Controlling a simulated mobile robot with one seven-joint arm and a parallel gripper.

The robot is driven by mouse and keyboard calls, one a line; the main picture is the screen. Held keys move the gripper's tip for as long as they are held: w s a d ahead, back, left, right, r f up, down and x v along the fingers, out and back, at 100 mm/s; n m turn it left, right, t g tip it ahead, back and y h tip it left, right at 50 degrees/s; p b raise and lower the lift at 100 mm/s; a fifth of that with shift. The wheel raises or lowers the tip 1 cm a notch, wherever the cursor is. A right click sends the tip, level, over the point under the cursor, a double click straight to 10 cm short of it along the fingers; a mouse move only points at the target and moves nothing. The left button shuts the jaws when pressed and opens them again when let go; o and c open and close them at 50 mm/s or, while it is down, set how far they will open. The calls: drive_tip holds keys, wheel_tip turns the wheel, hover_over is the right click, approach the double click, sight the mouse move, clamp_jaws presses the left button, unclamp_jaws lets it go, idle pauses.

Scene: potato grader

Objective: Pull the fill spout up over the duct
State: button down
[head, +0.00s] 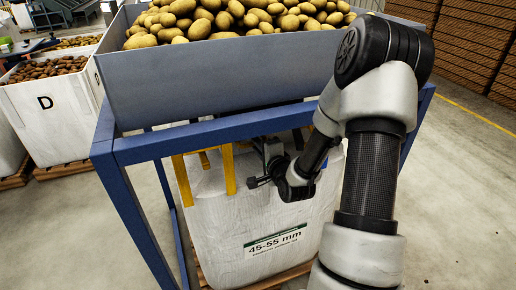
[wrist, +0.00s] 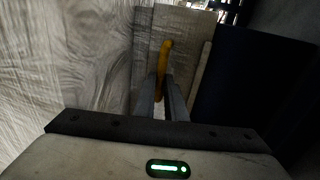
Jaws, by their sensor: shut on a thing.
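In the head view the big white bag (head: 262,230), marked "45-55 mm", stands under the blue frame, with yellow loops (head: 229,170) at its top. My gripper (head: 266,160) is at the bag's top, beneath the frame's front beam. In the wrist view my gripper (wrist: 161,88) is shut on a narrow yellow strap (wrist: 164,57) that stands up between the fingers. Pale wrinkled fabric (wrist: 70,55) fills the left side. A grey-beige panel (wrist: 190,35) stands behind the strap; I cannot tell whether it is spout or duct. The spout's opening is hidden.
A grey hopper (head: 220,75) full of potatoes sits above the blue frame (head: 180,143), close over my arm. A dark blue surface (wrist: 245,90) is close at the right of the wrist view. Another white bag (head: 52,120), marked "D", stands at left. Floor is open at right.

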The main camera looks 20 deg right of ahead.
wheel_tip(320, 180, up, 5)
drive_tip(key=shift+w+r+p, duration=0.1)
drive_tip(key=shift+p, duration=0.95)
drive_tip(key=c, duration=1.8)
unclamp_jaws()
drive_tip(key=shift+r, duration=0.1)
